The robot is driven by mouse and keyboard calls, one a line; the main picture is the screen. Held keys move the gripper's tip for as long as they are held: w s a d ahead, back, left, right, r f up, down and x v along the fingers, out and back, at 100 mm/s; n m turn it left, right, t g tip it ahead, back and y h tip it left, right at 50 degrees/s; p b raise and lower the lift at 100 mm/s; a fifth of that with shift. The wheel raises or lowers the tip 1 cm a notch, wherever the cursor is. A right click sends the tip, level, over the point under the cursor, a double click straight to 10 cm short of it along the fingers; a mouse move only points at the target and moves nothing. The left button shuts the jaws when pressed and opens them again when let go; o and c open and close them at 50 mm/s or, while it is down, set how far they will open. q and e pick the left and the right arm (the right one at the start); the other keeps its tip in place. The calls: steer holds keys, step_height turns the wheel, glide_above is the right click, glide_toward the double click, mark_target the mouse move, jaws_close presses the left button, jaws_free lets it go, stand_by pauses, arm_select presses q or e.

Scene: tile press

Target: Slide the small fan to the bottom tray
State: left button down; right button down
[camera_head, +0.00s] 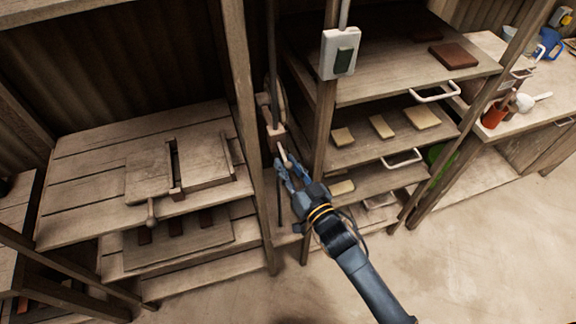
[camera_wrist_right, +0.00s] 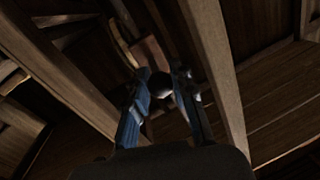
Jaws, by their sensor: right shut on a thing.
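I cannot make out a small fan in either view. My right gripper (camera_head: 286,172) reaches between two wooden posts and is shut on a light handle (camera_head: 285,157). The handle sticks out of a reddish-brown wooden block (camera_head: 277,138) beside a dark vertical rod. In the right wrist view my blue fingers (camera_wrist_right: 165,80) close around the rounded end of the handle (camera_wrist_right: 165,92), below the block (camera_wrist_right: 150,52). On the right, pull-out trays with white handles stack up; a low tray (camera_head: 365,182) holds a pale tile and is partly hidden by my arm. My left gripper is out of view.
A slatted wooden bench (camera_head: 85,150) with a wooden frame stands left. A post (camera_head: 238,120) and a switch box (camera_head: 342,52) flank the gap. A middle shelf carries pale tiles (camera_head: 382,126); a side table holds a red cup (camera_head: 494,114). Floor (camera_head: 470,250) is clear at lower right.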

steer(key=shift+f, duration=0.15)
step_height(320, 180, down, 27)
steer(key=b, duration=2)
steer(key=shift+s+r, duration=0.15)
steer(key=shift+r, duration=0.05)
steer(key=c, duration=1.1)
jaws_free()
steer(key=shift+d, duration=0.1)
steer(key=shift+r, duration=0.15)
steer(key=v, duration=1.2)
